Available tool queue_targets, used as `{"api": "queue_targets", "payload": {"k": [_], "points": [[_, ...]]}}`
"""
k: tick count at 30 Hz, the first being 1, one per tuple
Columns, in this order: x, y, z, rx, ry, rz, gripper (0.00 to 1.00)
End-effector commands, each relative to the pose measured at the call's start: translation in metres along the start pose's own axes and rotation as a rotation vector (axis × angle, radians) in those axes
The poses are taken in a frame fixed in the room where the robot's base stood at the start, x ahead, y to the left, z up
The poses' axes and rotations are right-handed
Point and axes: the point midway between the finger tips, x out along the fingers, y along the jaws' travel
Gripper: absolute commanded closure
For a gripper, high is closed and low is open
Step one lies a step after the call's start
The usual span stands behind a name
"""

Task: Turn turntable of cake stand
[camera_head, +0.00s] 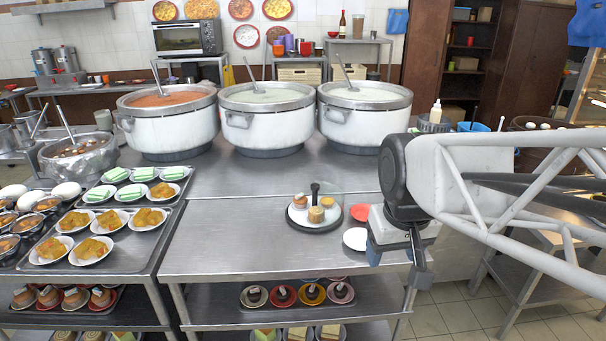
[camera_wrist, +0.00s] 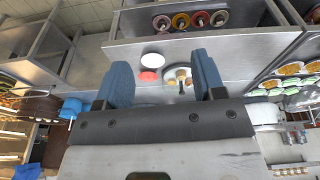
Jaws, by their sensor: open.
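The cake stand (camera_head: 312,230) sits on the steel table, with a dark round base and a white plate (camera_head: 296,218) on top. Small cakes (camera_head: 316,215) and an upright black handle (camera_head: 315,190) show on it, with what looks like a clear cover behind. The stand also shows in the wrist view (camera_wrist: 169,88), beyond and between my fingers. My gripper (camera_head: 398,262) is open and empty. In the head view it is right of the stand, near the table's right end, and apart from it.
A red plate (camera_head: 361,212) and a white plate (camera_head: 355,239) lie between the stand and my gripper. Three large pots (camera_head: 267,119) stand behind. Trays of food plates (camera_head: 133,235) fill the left. Cakes line the lower shelf (camera_head: 219,300). The tabletop left of the stand is clear.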

Motion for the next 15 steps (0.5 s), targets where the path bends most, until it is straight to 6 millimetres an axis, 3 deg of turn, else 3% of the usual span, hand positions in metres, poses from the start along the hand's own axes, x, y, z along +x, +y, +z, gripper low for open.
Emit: {"api": "queue_targets", "payload": {"k": [15], "points": [[0.001,0.002,-0.130,-0.147,-0.044,-0.010,0.37]]}}
